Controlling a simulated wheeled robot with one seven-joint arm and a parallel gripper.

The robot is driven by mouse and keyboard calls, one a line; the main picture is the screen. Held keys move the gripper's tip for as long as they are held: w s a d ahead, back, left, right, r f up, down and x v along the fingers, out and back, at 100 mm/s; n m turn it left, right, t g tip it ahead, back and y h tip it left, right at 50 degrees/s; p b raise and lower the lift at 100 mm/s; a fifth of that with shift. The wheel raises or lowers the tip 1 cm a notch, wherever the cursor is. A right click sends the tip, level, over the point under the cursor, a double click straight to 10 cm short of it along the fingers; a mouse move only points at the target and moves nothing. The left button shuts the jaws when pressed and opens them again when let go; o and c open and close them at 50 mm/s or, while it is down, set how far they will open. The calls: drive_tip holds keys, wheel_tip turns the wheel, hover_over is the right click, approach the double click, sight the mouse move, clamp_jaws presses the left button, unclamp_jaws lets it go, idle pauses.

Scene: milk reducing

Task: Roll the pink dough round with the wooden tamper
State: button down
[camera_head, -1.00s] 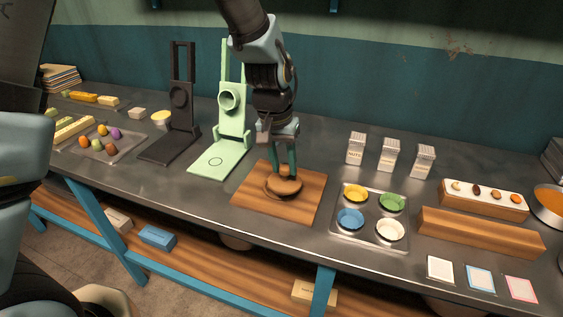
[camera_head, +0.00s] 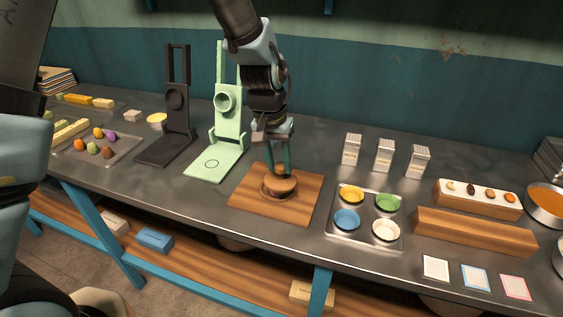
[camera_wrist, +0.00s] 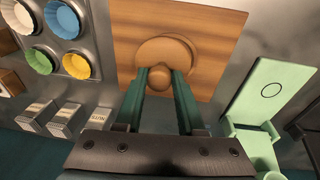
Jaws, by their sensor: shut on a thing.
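My gripper (camera_head: 281,170) is shut on the wooden tamper (camera_head: 280,184), just above the middle of a brown wooden board (camera_head: 247,202). In the wrist view, my gripper's green fingers (camera_wrist: 165,76) pinch the tamper's rounded knob, and the tamper (camera_wrist: 165,48) covers the middle of the board (camera_wrist: 213,40). A round edge shows under the tamper in the head view; I cannot tell whether it is part of the tamper or the board. No pink dough shows; anything under the tamper is hidden.
A green press stand (camera_head: 229,120) and a dark one (camera_head: 177,115) stand to the left. A metal tray (camera_head: 368,214) with coloured cups is to the right, with small cartons (camera_head: 384,154) behind it. A long wooden block (camera_head: 475,232) lies further right.

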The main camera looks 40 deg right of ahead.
drive_tip(key=shift+a, duration=0.35)
drive_tip(key=shift+s, duration=0.1)
drive_tip(key=shift+s+f, duration=0.15)
drive_tip(key=shift+s, duration=0.25)
wheel_tip(320, 180, up, 8)
drive_tip(key=p, duration=0.5)
drive_tip(key=shift+p, duration=0.4)
drive_tip(key=shift+a, duration=0.1)
idle(0.4)
